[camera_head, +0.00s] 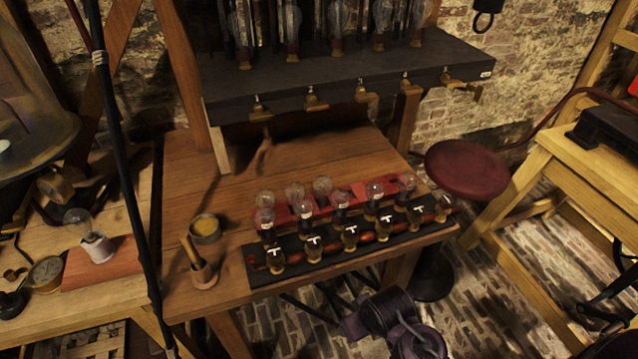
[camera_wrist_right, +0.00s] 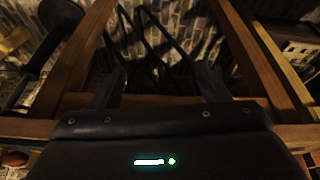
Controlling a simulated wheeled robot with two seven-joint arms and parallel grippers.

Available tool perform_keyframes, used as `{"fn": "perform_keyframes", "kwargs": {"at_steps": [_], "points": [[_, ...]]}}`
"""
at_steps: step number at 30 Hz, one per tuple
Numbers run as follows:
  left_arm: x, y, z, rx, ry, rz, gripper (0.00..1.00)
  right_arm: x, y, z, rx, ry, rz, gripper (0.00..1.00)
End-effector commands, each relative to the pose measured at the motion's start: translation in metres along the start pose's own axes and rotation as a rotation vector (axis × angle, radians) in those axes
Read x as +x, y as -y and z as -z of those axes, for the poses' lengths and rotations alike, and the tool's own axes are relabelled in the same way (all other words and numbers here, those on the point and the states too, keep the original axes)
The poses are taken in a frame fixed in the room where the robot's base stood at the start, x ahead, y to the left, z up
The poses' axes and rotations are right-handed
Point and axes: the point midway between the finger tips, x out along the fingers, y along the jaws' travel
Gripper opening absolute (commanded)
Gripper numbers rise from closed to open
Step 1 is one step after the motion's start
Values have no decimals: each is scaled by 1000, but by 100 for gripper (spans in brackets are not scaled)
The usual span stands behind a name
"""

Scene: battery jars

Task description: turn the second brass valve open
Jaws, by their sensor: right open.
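Several small brass valves sit in a row along the front edge of the dark shelf (camera_head: 290,84). The second brass valve (camera_head: 312,98) from the left is between the first valve (camera_head: 258,106) and the third valve (camera_head: 362,92). It is too small to tell how its handle is set. Nothing touches it. My right gripper (camera_wrist_right: 158,88) is open and empty in the right wrist view, with its two dark fingers apart and wooden beams beyond. The valves are not in that view. I make out no left gripper in either view.
Glass jars stand on the shelf. A red stool (camera_head: 467,169) stands to the right. A dark pole crosses at the left.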

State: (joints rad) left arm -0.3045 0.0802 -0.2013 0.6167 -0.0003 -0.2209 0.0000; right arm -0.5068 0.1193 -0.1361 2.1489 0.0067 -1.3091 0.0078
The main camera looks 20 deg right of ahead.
Motion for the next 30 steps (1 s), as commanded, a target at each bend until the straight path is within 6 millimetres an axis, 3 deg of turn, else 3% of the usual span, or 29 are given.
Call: {"fn": "perform_keyframes", "kwargs": {"at_steps": [5, 7, 17, 24, 27, 30], "points": [[-6, 0, 5, 0, -7, 1, 36, -58, -5, 28, 9, -71, -9, 69], [-7, 1, 7, 0, -10, 1, 36, -74, -9, 57, 20, -162, -20, 69], [-8, 1, 8, 0, -11, 1, 36, -108, -34, 192, 76, -621, -62, 69], [-8, 1, 8, -1, -11, 1, 36, -170, -56, 295, 103, -1019, -84, 69], [-9, 1, 7, -1, -10, 1, 36, -198, -63, 324, 107, -1157, -90, 69], [-9, 1, 7, -1, -10, 2, 36, -213, -67, 339, 110, -1229, -90, 69]]}}
